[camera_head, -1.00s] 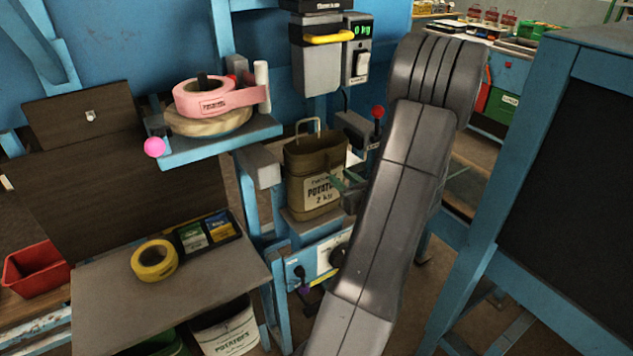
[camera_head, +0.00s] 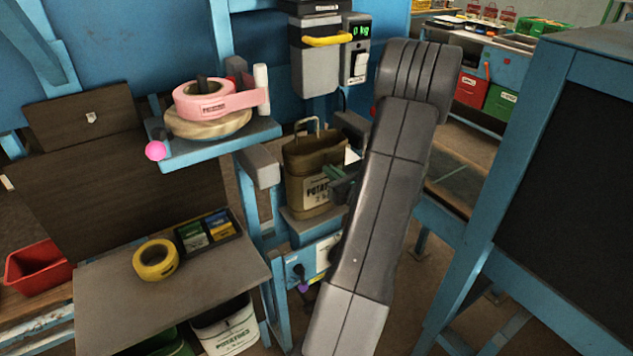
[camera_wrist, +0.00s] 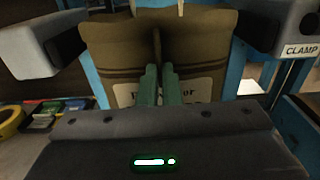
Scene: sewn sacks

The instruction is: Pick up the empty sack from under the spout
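The sack (camera_head: 312,165) is brown with a pale potato label, and it stands upright under the grey spout (camera_head: 318,66). In the wrist view the sack (camera_wrist: 205,50) fills the upper middle, with a vertical fold running down from its rim. My gripper (camera_wrist: 158,84) has its two green fingers close together at that fold, pinching the sack's front wall above the label. In the head view my gripper (camera_head: 335,174) is at the sack's right side, partly hidden by my arm. Grey clamp arms, the left (camera_wrist: 38,48) and the right (camera_wrist: 280,25), flank the sack's top.
A blue shelf (camera_head: 215,145) with pink tape (camera_head: 208,100) juts out left of the sack. A low table (camera_head: 205,285) holds yellow tape (camera_head: 155,260). A blue-framed dark panel (camera_head: 570,170) stands close on the right. The scale display (camera_head: 361,32) reads 0 kg.

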